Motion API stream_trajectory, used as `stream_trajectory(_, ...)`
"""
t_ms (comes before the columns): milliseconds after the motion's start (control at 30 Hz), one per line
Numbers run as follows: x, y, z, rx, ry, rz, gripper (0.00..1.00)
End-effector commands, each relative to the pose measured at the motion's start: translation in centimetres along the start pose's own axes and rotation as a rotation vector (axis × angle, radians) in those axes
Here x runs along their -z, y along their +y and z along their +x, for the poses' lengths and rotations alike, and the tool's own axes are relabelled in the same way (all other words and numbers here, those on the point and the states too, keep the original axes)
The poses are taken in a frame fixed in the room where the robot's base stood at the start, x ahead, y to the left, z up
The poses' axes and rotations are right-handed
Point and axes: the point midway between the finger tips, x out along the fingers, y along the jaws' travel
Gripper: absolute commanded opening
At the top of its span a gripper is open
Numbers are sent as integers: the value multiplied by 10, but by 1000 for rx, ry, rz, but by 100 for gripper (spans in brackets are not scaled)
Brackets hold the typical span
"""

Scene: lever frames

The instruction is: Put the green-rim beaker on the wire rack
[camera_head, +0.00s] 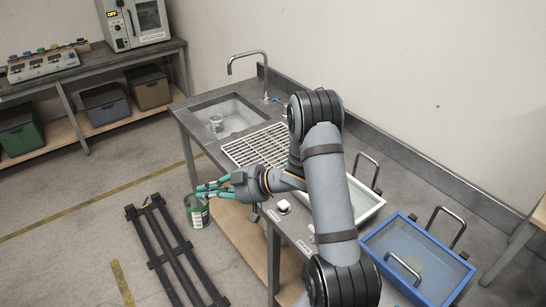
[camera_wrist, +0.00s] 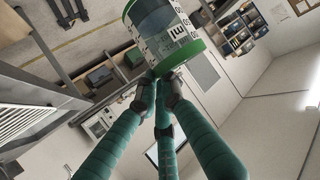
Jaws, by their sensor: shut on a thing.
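The green-rim beaker (camera_head: 198,215) is clear, with green bands and a white printed label. It is in my gripper (camera_head: 203,191), out past the counter's front edge and above the floor. In the wrist view the beaker (camera_wrist: 163,32) is at the top centre, at the tips of my teal fingers (camera_wrist: 162,78), which are shut on it. The wire rack (camera_head: 256,147) is a white grid on the counter, to the right of the beaker. No object shows on its visible part; my arm covers its right end.
A sink (camera_head: 240,113) behind the rack holds another small glass vessel (camera_head: 216,123). A white tray (camera_head: 365,206), partly hidden by my arm, and a blue-rimmed tub (camera_head: 418,260) with upright handles are to the right. A faucet (camera_head: 247,56) rises behind the sink. A black slatted frame (camera_head: 172,248) lies on the floor.

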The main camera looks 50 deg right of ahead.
Motion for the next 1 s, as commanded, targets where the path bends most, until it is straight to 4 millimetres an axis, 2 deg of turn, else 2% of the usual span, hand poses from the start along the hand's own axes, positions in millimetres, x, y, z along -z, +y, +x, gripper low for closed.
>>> stream_trajectory(33, -6, 35, -13, -66, -2, 14, 0)
stream_trajectory(100, -11, 79, -37, -151, -9, 44, 0)
stream_trajectory(167, -16, 114, -60, -223, -16, 70, 0)
stream_trajectory(200, -20, 137, -78, -273, -20, 88, 0)
stream_trajectory(300, -30, 187, -127, -397, -32, 133, 0)
stream_trajectory(400, -40, 225, -178, -512, -45, 176, 0)
stream_trajectory(500, -49, 252, -226, -612, -56, 215, 0)
stream_trajectory(600, -56, 268, -263, -687, -65, 247, 0)
stream_trajectory(733, -60, 278, -294, -747, -72, 274, 0)
stream_trajectory(800, -61, 281, -299, -762, -73, 281, 0)
stream_trajectory(867, -63, 282, -295, -767, -74, 286, 0)
stream_trajectory(1000, -68, 284, -264, -766, -73, 291, 0)
